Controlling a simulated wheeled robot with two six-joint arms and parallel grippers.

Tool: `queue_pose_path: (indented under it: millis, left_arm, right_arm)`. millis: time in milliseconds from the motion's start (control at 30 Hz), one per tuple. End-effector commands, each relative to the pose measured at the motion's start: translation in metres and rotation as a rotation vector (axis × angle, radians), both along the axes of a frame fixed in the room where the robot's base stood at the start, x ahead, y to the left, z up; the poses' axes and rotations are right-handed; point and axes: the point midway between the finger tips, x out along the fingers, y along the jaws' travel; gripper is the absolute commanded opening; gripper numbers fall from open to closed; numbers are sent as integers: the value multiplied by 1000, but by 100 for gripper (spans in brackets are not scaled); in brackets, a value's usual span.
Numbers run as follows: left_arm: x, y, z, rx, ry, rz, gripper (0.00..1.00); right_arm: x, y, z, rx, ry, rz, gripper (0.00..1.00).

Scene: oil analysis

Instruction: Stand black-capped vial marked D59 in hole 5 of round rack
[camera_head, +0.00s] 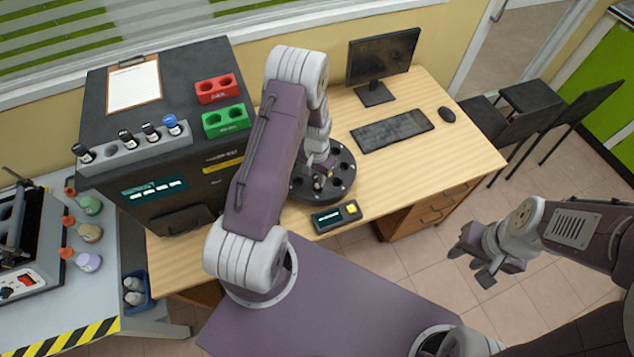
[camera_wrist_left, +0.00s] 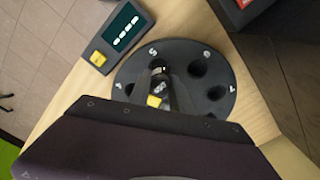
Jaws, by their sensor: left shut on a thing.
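The round rack (camera_head: 340,190) is a dark disc with several holes on the wooden desk. In the left wrist view the rack (camera_wrist_left: 222,72) shows white numerals, with a 5 at its upper edge. My left gripper (camera_wrist_left: 163,88) is over the rack, shut on a small vial (camera_wrist_left: 158,86) with a dark top, at the hole beside the 5. The vial's lower part and mark are not readable, and I cannot tell how deep it sits. In the head view my left gripper (camera_head: 321,176) partly covers the rack. My right gripper (camera_head: 478,262) is open and empty, off the desk.
A small display box (camera_head: 336,217) with a yellow button sits close in front of the rack. The dark machine at left carries a grey vial rack (camera_head: 135,150), red block (camera_head: 217,89) and green block (camera_head: 227,120). Keyboard (camera_head: 392,131) and monitor (camera_head: 382,60) stand behind.

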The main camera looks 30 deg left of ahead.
Motion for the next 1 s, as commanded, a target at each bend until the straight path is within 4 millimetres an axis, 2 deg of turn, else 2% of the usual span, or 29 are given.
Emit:
queue_pose_path:
  millis: [267,633,667,700,733,1000]
  left_arm:
    - [-1,-1,-38,0,1,0,0]
    - [0,-1,-45,0,0,0,0]
    - [0,-1,-44,0,0,0,30]
    - [0,-1,-43,0,0,0,42]
    - [0,-1,-43,0,0,0,47]
    - [0,-1,-42,0,0,0,47]
  right_arm:
    - [0,0,10,0,0,0,36]
    - [0,0,4,0,0,0,36]
    - [0,0,5,0,0,0,36]
    - [0,0,6,0,0,0,36]
    - [0,0,6,0,0,0,36]
    - [0,0,6,0,0,0,36]
